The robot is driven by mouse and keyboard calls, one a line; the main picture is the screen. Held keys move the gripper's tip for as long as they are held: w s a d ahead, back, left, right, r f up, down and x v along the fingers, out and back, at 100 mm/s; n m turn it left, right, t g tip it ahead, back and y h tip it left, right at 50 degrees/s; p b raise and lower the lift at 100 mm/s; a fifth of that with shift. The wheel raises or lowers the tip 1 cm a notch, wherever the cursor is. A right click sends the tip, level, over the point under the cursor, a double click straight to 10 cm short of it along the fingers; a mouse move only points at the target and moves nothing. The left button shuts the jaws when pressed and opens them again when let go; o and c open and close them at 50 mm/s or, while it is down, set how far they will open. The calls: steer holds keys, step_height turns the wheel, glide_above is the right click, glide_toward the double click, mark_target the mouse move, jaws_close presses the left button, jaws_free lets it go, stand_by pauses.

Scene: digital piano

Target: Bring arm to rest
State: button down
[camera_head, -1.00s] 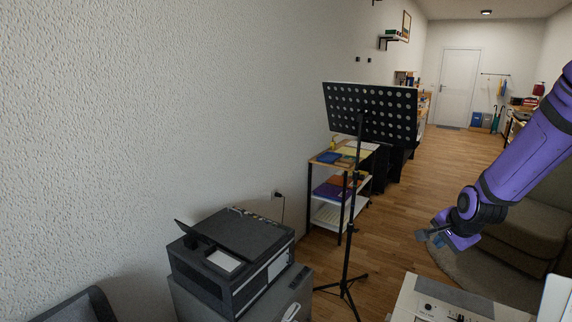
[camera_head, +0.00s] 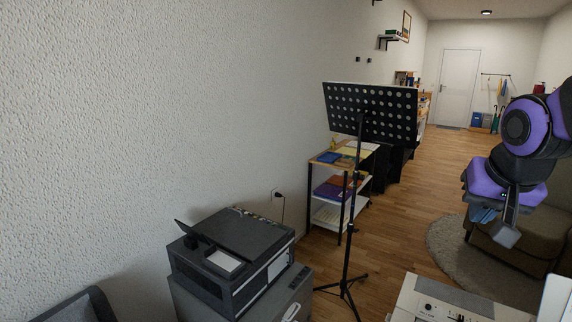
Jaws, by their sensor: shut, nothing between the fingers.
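My purple and black arm comes in from the right edge of the head view, bent at a rounded joint. My gripper (camera_head: 505,234) hangs at its lower end, pointing down, in front of the sofa in the picture. It is shut and holds nothing. It is above and to the right of the white digital piano (camera_head: 408,298), of which only a corner shows at the bottom. I see clear space between the gripper and the piano.
A black music stand (camera_head: 370,113) stands mid-view before a small shelf cart (camera_head: 329,190). A dark printer (camera_head: 232,262) sits on a grey cabinet at the lower left. A brown sofa (camera_head: 541,235) and round rug (camera_head: 447,244) lie at right. Wooden floor is open down the room.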

steer(key=s+a+r+n+y, duration=0.1)
steer(key=s+a+r+n, duration=0.1)
steer(key=s, duration=0.9)
steer(key=shift+s+r+n, duration=0.4)
steer(key=shift+r+n, duration=0.5)
steer(key=shift+n, duration=0.3)
